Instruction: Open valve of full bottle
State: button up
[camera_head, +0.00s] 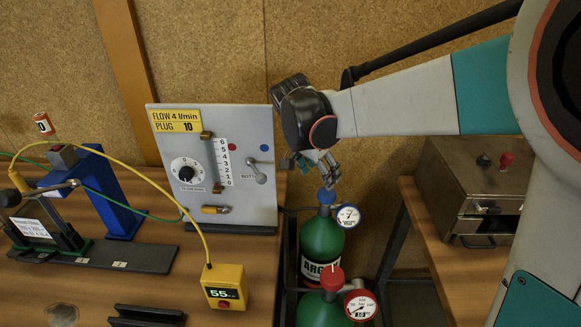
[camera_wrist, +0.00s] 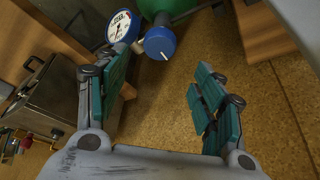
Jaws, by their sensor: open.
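Two green bottles stand upright in a rack between the tables. The rear bottle (camera_head: 322,237) has a blue valve knob (camera_head: 326,196) and a blue-rimmed gauge (camera_head: 347,216). The front bottle (camera_head: 312,310) has a red valve knob (camera_head: 332,279) and a red-rimmed gauge (camera_head: 360,306). The needle readings are too small to tell surely. My gripper (camera_head: 318,170) is open and empty, just above the blue knob. In the wrist view, the blue knob (camera_wrist: 160,43) shows beyond and between the spread fingers (camera_wrist: 164,70), with the blue-rimmed gauge (camera_wrist: 121,27) beside the left finger.
A grey panel (camera_head: 250,130) with a dial and flow scale stands left of the bottles. A yellow box (camera_head: 225,286) reading 55 lies on the left table. A metal case (camera_head: 465,190) sits on the right table, close to my arm.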

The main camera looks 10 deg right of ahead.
aim_at(327, 192)
jog(key=b+x, duration=0.2)
jog(key=x, duration=0.7)
jog(key=shift+b, duration=0.3)
jog(key=shift+s, duration=0.1)
jog(key=c, duration=1)
